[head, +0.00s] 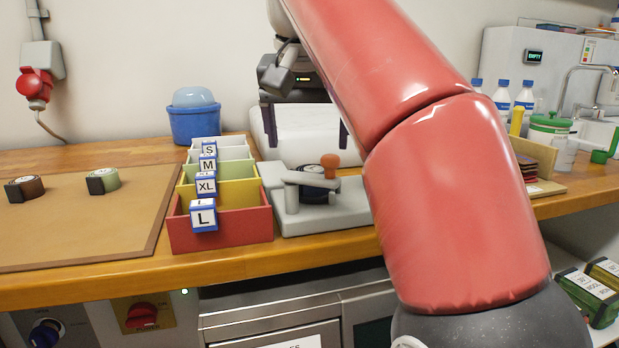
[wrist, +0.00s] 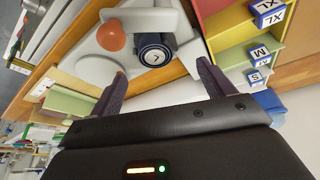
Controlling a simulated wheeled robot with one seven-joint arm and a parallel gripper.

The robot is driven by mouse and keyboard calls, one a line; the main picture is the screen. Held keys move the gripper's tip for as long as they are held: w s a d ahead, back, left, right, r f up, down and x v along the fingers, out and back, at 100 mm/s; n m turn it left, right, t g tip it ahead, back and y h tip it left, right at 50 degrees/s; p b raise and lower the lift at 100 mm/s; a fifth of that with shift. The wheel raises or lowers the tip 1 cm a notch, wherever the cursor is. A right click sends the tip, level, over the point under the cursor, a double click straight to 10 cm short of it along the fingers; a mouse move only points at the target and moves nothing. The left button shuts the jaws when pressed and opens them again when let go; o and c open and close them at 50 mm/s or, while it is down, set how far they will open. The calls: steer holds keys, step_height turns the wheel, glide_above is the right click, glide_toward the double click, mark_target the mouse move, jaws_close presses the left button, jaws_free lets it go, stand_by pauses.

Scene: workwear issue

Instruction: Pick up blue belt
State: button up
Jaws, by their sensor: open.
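The blue belt (head: 318,190) is a dark blue roll on a grey fixture (head: 345,215) with a lever and an orange-brown knob, right of the size box. The lever partly hides it in the head view. In the wrist view the belt (wrist: 155,52) shows its round, pale-labelled end, just beyond the fingertips and between their lines. My gripper (head: 307,146) is open and empty, fingers pointing down, above and behind the belt in the head view. Its two dark fingers (wrist: 162,70) are spread wide in the wrist view and do not visibly touch the belt.
A box with coloured compartments (head: 222,230) and size tags stands close left of the fixture. A brown roll (head: 25,189) and a green roll (head: 103,181) lie on the brown mat (head: 80,230). A lidded blue tub (head: 194,122) stands behind. Bottles (head: 502,98) stand at right.

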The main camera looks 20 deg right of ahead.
mark_target(314, 170)
steer(key=b+x, duration=0.1)
steer(key=x, duration=0.3)
steer(key=b+x, duration=0.1)
steer(key=x, duration=0.1)
steer(key=shift+s+d+f+b, duration=0.3)
steer(key=shift+f+b, duration=0.05)
steer(key=c, duration=1.1)
steer(key=shift+r, duration=0.1)
steer(key=shift+c, duration=0.2)
